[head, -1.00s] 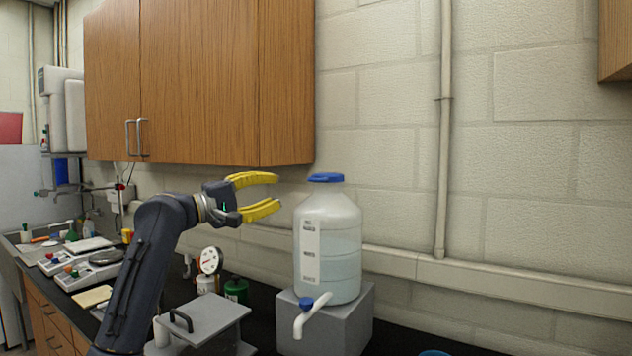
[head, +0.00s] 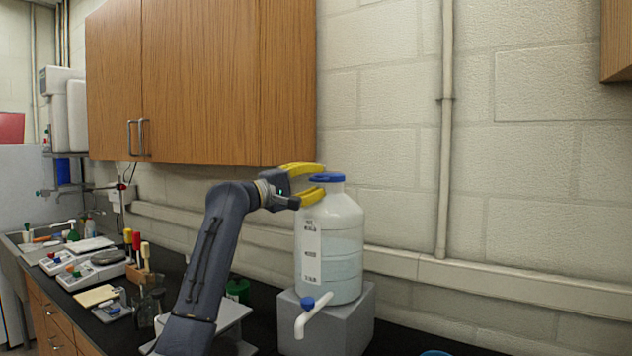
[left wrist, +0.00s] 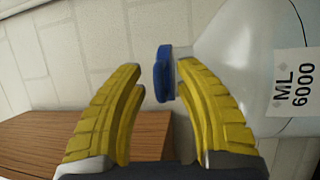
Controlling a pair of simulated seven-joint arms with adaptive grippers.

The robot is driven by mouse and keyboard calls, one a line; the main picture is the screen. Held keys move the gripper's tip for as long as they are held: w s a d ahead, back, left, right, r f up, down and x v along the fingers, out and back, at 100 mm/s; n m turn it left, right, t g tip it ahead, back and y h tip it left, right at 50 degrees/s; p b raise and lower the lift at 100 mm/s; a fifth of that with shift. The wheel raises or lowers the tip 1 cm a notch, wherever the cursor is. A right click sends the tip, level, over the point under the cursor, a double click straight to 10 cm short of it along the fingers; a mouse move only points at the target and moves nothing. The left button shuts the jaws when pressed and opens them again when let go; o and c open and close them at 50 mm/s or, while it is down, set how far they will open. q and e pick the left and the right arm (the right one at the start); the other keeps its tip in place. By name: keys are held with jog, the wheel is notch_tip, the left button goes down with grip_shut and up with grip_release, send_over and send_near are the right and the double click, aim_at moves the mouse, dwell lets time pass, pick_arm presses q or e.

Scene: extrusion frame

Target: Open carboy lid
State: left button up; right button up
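The carboy (head: 329,246) is a translucent white bottle with a label and a spigot, standing upright on a grey block. Its blue lid (head: 327,177) sits on the neck. My left gripper (head: 322,180) has yellow fingers spread apart at the left side of the lid. In the left wrist view, the blue lid (left wrist: 163,73) shows beyond the fingertips, nearer the right finger, and the carboy (left wrist: 255,50) fills the upper right. The fingers are open with nothing clearly held between them. Whether a finger touches the lid or neck cannot be told. My right gripper is not in view.
The wooden cabinet (head: 200,85) hangs just above and left of the gripper. The grey block (head: 350,322) supports the carboy, whose white spigot (head: 312,316) points forward. Balances and screwdriver-like tools (head: 136,243) stand on the counter at left.

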pick_arm(q)
jog(key=shift+o, duration=0.2)
grip_shut()
dwell(0.4)
